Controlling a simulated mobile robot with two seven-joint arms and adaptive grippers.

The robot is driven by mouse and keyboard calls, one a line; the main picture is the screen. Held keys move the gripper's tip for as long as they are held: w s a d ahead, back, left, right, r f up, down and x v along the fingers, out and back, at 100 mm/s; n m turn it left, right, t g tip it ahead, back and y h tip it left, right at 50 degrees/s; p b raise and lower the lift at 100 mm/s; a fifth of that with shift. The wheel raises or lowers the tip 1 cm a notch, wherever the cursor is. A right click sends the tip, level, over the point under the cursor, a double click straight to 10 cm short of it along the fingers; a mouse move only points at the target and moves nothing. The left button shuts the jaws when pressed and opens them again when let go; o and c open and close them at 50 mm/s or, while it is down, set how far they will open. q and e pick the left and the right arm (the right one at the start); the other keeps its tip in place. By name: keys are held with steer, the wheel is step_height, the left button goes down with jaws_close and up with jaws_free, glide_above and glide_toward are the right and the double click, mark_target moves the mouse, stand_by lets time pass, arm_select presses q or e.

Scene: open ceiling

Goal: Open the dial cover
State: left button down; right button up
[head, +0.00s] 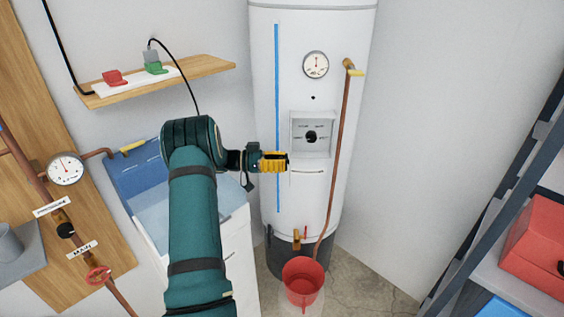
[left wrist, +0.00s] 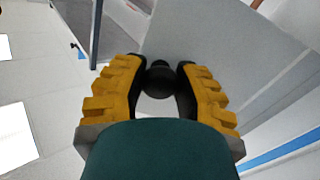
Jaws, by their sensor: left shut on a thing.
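The dial box (head: 325,148) is a pale grey square frame on the front of the white water heater (head: 350,30). Its dark round dial (head: 311,137) and small markings show in the head view. My left gripper (head: 287,162), with yellow ridged fingers, points right at the box's lower left. In the left wrist view my left gripper (left wrist: 161,85) is shut on a round black knob (left wrist: 161,78) between its fingertips. A flat grey panel (left wrist: 205,35) lies beyond the knob. I cannot tell how far the cover stands open. My right gripper is not in view.
A copper pipe (head: 337,150) runs down right of the box. A gauge (head: 316,65) is above it. A blue sink (head: 140,180) and a wooden shelf (head: 205,66) are on the left. A rack (head: 490,200) is at the right.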

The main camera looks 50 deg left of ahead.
arm_select(q)
steer(key=c, duration=0.6)
jaws_free()
steer(key=shift+r, duration=0.1)
step_height(320, 180, up, 10)
steer(key=shift+f, duration=0.1)
